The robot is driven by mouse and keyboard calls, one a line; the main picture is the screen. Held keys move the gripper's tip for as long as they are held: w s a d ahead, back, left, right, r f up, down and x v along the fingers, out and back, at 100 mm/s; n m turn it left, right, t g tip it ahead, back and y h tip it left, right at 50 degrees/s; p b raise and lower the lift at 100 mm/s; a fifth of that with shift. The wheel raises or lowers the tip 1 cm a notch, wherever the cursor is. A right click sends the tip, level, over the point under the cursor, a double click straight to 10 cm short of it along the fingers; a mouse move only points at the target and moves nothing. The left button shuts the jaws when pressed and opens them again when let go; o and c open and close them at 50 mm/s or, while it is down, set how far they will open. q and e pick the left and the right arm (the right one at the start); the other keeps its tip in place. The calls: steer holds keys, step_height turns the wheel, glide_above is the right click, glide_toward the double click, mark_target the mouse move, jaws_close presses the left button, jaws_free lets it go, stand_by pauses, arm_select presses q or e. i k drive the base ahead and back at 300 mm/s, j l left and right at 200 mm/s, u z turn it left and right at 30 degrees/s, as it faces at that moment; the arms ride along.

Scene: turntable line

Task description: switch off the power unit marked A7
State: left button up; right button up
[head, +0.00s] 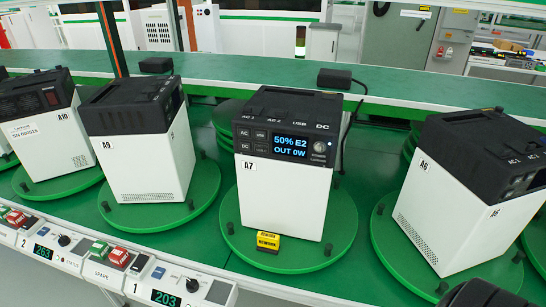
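The power unit marked A7 (285,195) stands upright on a round green turntable (335,240) in the middle of the head view. It has a white body and a black top panel. Its lit display (291,147) reads 50% E2 and OUT 0W. A round knob or button (320,146) sits right of the display, with small AC, USB and DC buttons (244,133) to the left. A yellow REWORK tag (268,241) is at its foot. Neither gripper can be made out. A dark rounded part at the bottom right may belong to my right arm.
Unit A9 (150,165) and unit A10 (33,145) stand to the left, unit A6 (440,220) to the right, each on a turntable. A control rail (95,262) with red and green switches runs along the front left. A black adapter (335,79) lies on the ledge behind A7.

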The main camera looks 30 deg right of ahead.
mark_target(319, 147)
steer(key=z, duration=1.35)
